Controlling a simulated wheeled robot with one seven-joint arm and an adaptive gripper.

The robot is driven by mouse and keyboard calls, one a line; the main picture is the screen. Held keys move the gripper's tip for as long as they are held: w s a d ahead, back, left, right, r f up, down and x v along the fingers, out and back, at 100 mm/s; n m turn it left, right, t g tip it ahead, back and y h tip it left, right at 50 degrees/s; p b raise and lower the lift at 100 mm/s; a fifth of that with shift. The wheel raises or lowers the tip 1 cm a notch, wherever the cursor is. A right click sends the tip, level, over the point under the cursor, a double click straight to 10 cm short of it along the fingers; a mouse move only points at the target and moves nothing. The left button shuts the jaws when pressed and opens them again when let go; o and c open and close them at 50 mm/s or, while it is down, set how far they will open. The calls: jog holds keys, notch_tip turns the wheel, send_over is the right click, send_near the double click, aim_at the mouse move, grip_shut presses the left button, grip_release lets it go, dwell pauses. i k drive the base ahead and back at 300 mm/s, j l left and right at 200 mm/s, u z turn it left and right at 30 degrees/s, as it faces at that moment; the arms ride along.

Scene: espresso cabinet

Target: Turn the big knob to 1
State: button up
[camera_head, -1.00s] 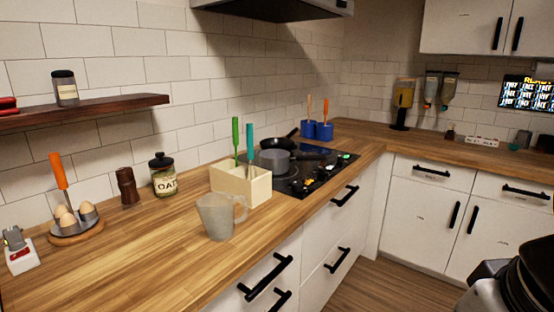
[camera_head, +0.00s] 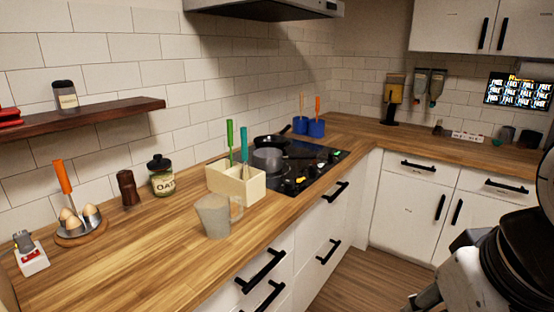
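A black cooktop (camera_head: 322,157) is set into the wooden counter in the middle of the view. Several small knobs (camera_head: 290,186) sit along its front and right side, some with yellow, orange or green marks. They are too small to tell which is the big knob or to read any number. A grey pot (camera_head: 268,160) and a black pan (camera_head: 272,140) stand on the cooktop. Part of my arm (camera_head: 505,265) shows at the lower right, well apart from the cooktop. My gripper's fingertips are not visible.
Drawer handles (camera_head: 262,271) stick out below. The floor (camera_head: 372,285) before the cabinets is clear.

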aim_at(289, 184)
jog(key=i+u, duration=0.1)
jog(key=i, duration=0.6)
jog(key=i+l+u, duration=0.15)
jog(key=i, duration=0.55)
